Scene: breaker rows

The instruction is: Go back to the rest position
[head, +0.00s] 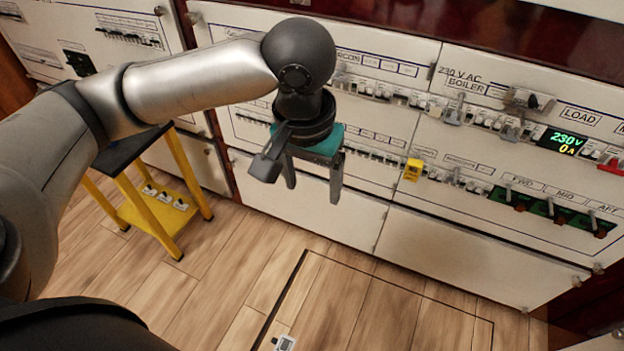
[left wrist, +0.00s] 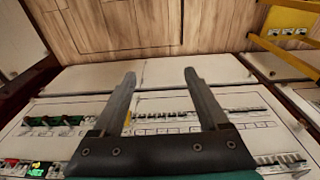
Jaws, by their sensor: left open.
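My left gripper (head: 313,193) hangs in front of the white breaker panel (head: 412,72), fingers pointing down. Its two fingers are apart with nothing between them. The left wrist view also shows the left gripper (left wrist: 160,75) open and empty, with the breaker panel (left wrist: 160,105) behind it and the floor beyond. The fingers appear clear of the switches, though the exact gap to the panel cannot be told. My right gripper is in neither view.
A yellow and black stand (head: 165,200) is on the wooden floor at left; it also shows in the left wrist view (left wrist: 290,22). A yellow tag (head: 413,169) sits on the panel. A small device (head: 284,343) lies on the floor. The floor below the gripper is clear.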

